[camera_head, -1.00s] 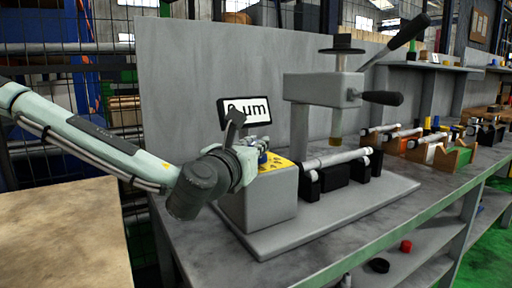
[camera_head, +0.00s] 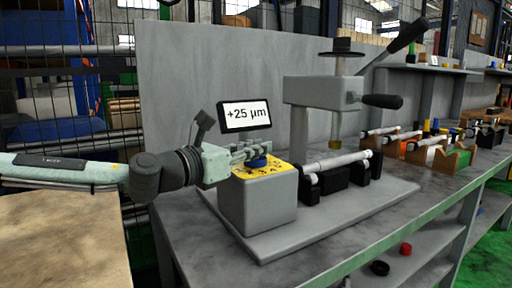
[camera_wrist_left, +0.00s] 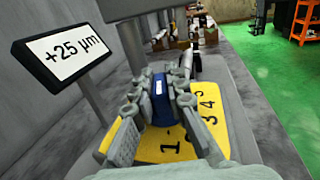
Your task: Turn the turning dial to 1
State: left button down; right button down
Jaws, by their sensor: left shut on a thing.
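The turning dial (camera_wrist_left: 160,98) is a blue knob with a white mark, on a yellow number plate (camera_wrist_left: 160,145) atop a grey box (camera_head: 258,207). In the left wrist view, numbers 1, 3 and 4 show on the plate; the 1 lies nearest the camera. The dial also shows in the head view (camera_head: 257,162). My left gripper (camera_head: 256,152) is shut on the dial, with a finger on each side in the left wrist view (camera_wrist_left: 158,92). The fingers hide part of the dial and plate. A display (camera_head: 245,114) behind reads +25 µm. My right gripper is not in view.
A grey press stand (camera_head: 325,90) with a black-handled lever rises right of the box. A metal cylinder (camera_head: 337,160) rests on black supports beside it. A grey panel (camera_head: 190,80) stands behind. The base plate's front (camera_head: 340,225) is clear.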

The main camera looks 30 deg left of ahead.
pick_arm(q)
jog(key=c, duration=1.5)
grip_release()
jog(key=shift+c, duration=0.2)
jog(key=shift+s, duration=0.1)
jog(key=shift+s+a+r, duration=0.15)
jog(key=shift+s+a, duration=0.05)
jog(key=shift+s, duration=0.35)
jog(key=v, duration=0.6)
